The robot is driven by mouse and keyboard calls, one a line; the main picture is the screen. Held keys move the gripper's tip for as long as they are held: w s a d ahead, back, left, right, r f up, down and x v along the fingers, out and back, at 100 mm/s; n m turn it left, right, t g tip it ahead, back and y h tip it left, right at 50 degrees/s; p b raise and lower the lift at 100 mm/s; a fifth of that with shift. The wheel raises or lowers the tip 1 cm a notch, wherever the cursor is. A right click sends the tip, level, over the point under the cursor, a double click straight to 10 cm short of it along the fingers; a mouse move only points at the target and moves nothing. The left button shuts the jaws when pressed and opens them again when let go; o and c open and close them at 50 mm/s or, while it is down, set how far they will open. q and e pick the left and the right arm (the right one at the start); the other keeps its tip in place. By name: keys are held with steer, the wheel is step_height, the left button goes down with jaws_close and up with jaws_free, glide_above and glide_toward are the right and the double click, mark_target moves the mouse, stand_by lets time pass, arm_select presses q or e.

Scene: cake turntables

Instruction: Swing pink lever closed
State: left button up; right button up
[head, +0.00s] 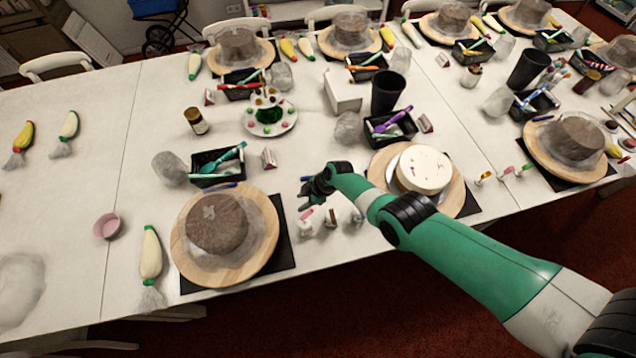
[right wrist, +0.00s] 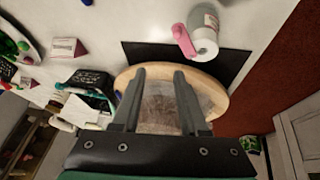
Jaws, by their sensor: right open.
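A pink lever (right wrist: 183,40) sticks out to the left from the side of a small pale cylindrical container (right wrist: 203,22) in the right wrist view. In the head view it seems to be the pink bit (head: 307,214) among small white items just below my right gripper. My right gripper (head: 308,192) is open and empty, above the table. In the right wrist view its two fingers (right wrist: 160,74) point toward a round wooden board (right wrist: 212,92); the lever is ahead of them and to the right, apart from them. My left gripper is not in view.
A wooden turntable (head: 262,262) with a wrapped brown cake stands left of my gripper. Another turntable (head: 452,197) with a white cake is beside my right arm. A black tool tray (head: 203,180) and a plate with a green centre (head: 252,128) lie behind. The table's front edge is close.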

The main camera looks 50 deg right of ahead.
mark_target(312, 209)
arm_select(q)
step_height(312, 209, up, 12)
steer(key=p, duration=0.8)
arm_select(e)
steer(key=s+d+r+m+g, duration=0.1)
steer(key=s+d+r+m, duration=0.1)
steer(key=s+d+r, duration=0.45)
steer(key=b+x, duration=0.3)
steer(key=b, duration=0.1)
steer(key=a+b+x, duration=0.1)
steer(key=b+x, duration=0.3)
steer(key=b, duration=0.1)
steer(key=a+b+x, duration=0.1)
steer(key=b+x, duration=0.3)
steer(key=b, duration=0.1)
steer(key=shift+s+r, duration=0.1)
steer(key=shift+r, duration=0.15)
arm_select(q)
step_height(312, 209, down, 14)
arm_select(e)
jaws_close()
